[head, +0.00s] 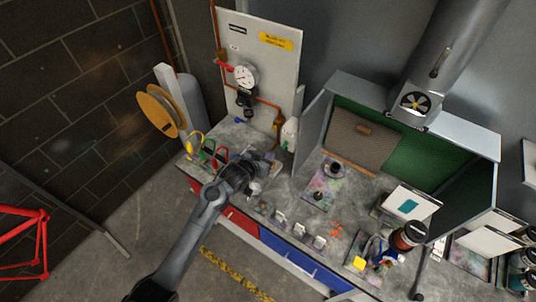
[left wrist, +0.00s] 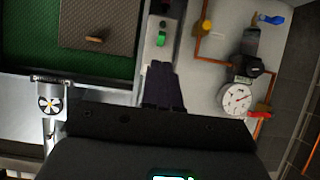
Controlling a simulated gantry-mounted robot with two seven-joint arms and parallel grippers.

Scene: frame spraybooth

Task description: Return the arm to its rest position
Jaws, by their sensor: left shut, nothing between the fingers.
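My left arm (head: 196,226) reaches from the lower left over the workbench (head: 292,202) in the head view. My left gripper (head: 268,163) is above the bench's back left part, in front of the gauge panel. In the left wrist view its dark fingers (left wrist: 163,84) are together, with nothing between them. Whether any part of it touches the bench cannot be told. My right gripper is not in view.
A spray booth (head: 405,152) with green lining stands at right. The gauge panel (head: 285,77) stands behind the gripper. Coloured hooked items (head: 207,149) lie close left of it. Small parts and a tilted white panel (head: 409,202) occupy the bench. The floor at lower left is open.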

